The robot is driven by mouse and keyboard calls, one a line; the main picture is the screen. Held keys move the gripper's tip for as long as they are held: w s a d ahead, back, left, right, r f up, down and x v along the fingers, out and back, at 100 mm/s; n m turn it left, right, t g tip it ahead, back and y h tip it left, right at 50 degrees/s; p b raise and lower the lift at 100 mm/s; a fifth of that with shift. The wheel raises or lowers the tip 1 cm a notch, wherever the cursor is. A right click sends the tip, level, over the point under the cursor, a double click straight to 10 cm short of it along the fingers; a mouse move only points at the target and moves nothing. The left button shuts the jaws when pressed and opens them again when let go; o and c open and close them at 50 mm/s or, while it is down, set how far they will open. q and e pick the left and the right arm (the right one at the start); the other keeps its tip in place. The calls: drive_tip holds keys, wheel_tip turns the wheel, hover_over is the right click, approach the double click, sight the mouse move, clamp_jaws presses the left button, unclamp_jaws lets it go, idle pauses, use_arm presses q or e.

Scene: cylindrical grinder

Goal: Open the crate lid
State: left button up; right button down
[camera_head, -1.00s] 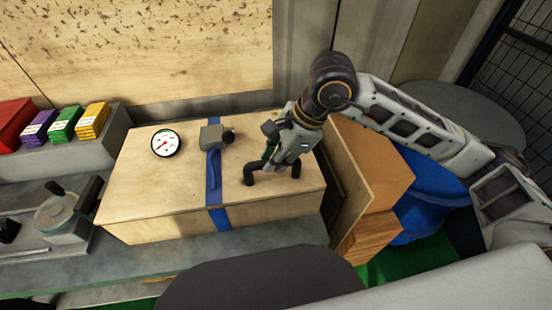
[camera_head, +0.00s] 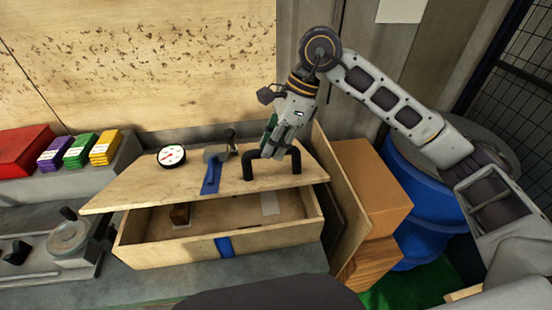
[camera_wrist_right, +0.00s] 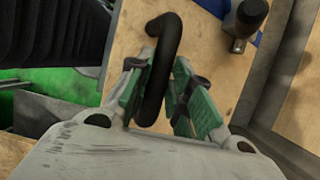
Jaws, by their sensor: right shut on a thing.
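The wooden crate (camera_head: 170,251) stands on the grey bench in the head view. Its lid (camera_head: 135,188) is raised off the front wall, and a wide gap shows the inside. The black handle (camera_head: 249,166) sits on the lid's right half. My right gripper (camera_head: 276,145) is shut on the handle from above. In the right wrist view the black handle (camera_wrist_right: 158,75) runs between the green finger pads of my right gripper (camera_wrist_right: 165,85). A brown block (camera_head: 180,214) and a pale sheet (camera_head: 270,204) lie inside the crate. My left gripper is not in view.
A white dial gauge (camera_head: 172,156) and a grey clamp-like part (camera_head: 216,153) rest on the lid. A blue strap piece (camera_head: 211,178) is on the lid. Upright boards and brown boxes (camera_head: 370,185) stand close at the right. Small coloured boxes (camera_head: 80,150) are at the left.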

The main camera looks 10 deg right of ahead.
drive_tip(key=w+r, duration=0.4)
drive_tip(key=shift+w+r+p, duration=0.2)
drive_tip(key=shift+w+p, duration=0.2)
drive_tip(key=c, duration=1.7)
unclamp_jaws()
drive_tip(key=shift+o, duration=1.2)
drive_tip(key=shift+w, duration=0.15)
drive_tip(key=shift+o, duration=0.8)
drive_tip(key=shift+w+f, duration=0.15)
drive_tip(key=shift+w, duration=0.15)
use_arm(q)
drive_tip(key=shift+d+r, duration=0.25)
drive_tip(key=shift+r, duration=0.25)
use_arm(e)
drive_tip(key=v, duration=1.2)
drive_tip(key=shift+s, duration=0.25)
